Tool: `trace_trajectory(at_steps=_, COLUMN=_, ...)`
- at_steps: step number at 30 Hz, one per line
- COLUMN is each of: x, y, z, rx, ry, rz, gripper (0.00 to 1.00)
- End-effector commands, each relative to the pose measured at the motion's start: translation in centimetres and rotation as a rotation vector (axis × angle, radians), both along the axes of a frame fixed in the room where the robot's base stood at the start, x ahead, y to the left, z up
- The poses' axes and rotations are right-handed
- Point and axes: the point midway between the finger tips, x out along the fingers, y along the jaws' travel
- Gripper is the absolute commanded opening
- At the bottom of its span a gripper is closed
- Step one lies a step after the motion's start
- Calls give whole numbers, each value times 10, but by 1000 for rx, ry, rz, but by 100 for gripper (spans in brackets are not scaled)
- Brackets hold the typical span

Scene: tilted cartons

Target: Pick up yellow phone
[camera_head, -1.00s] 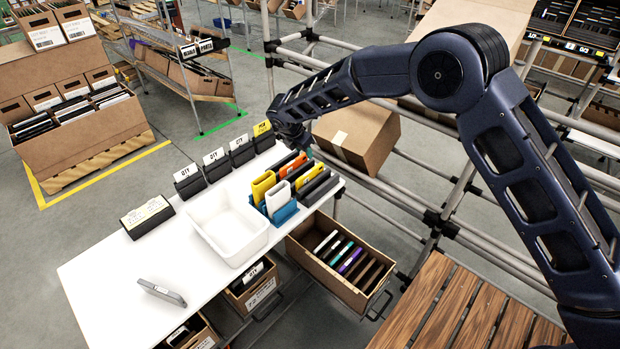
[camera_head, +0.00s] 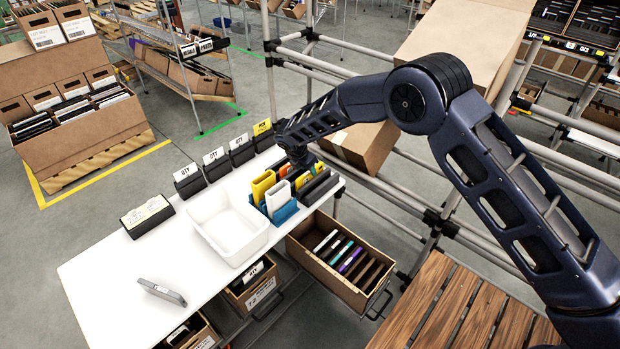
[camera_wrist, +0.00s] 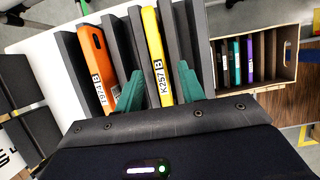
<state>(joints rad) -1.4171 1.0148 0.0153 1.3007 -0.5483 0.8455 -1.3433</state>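A yellow phone (camera_wrist: 155,55) labelled K257 stands on edge in a slot of the dark rack in the wrist view. It is partly hidden by my arm in the head view (camera_head: 307,178). My gripper (camera_wrist: 160,72) is open, with one green finger on each side of this phone and gaps between. In the head view my gripper (camera_head: 300,163) is over the rack; its fingers cannot be made out there. An orange phone (camera_wrist: 97,65) stands in the rack to the left. Another yellow phone (camera_head: 262,187) stands in the blue holder (camera_head: 285,213).
A white phone (camera_head: 279,198) stands in the blue holder. An empty white bin (camera_head: 230,222) is to its left on the white table (camera_head: 110,275). A grey device (camera_head: 162,292) lies near the front.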

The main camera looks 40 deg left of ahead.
Motion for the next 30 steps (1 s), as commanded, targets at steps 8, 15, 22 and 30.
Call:
trace_trajectory(at_steps=8, x=9, y=0, z=-19, rx=-2, ry=0, rz=-1, gripper=39)
trace_trajectory(at_steps=15, x=9, y=0, z=-19, rx=-1, ry=1, rz=-2, gripper=18)
trace_trajectory(at_steps=22, x=9, y=0, z=-19, rx=-1, ry=0, rz=-2, gripper=0)
trace_trajectory(at_steps=30, x=9, y=1, z=-11, rx=0, ry=0, rz=-2, gripper=0)
